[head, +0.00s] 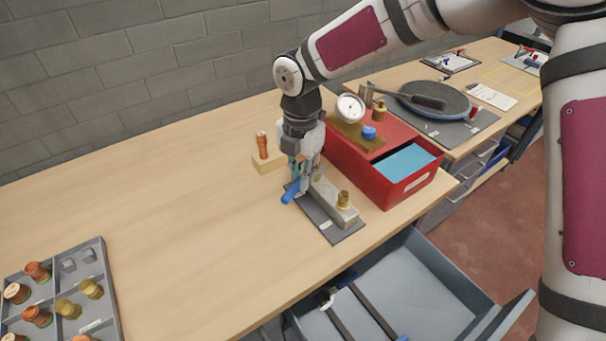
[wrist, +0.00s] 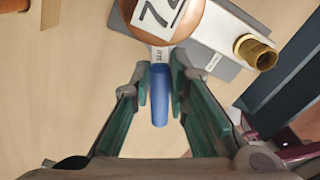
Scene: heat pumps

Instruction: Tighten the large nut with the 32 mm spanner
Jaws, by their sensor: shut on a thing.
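My gripper (head: 298,184) is low over the dark mat on the workbench. It is shut on the spanner (wrist: 160,97), whose blue handle lies between the fingers in the wrist view. The handle's blue end (head: 291,191) sticks out to the lower left in the head view. The spanner's jaw and any nut under that top are hidden. A brass fitting (head: 343,199) stands at the grey block's near end and shows in the wrist view (wrist: 261,54).
A red box (head: 400,189) with a gauge stands right of the gripper. A wooden block with a copper fitting (head: 263,146) is behind left. A parts tray (head: 107,292) lies at lower left. An open drawer (head: 448,272) sits below the bench. Bench space on the left is clear.

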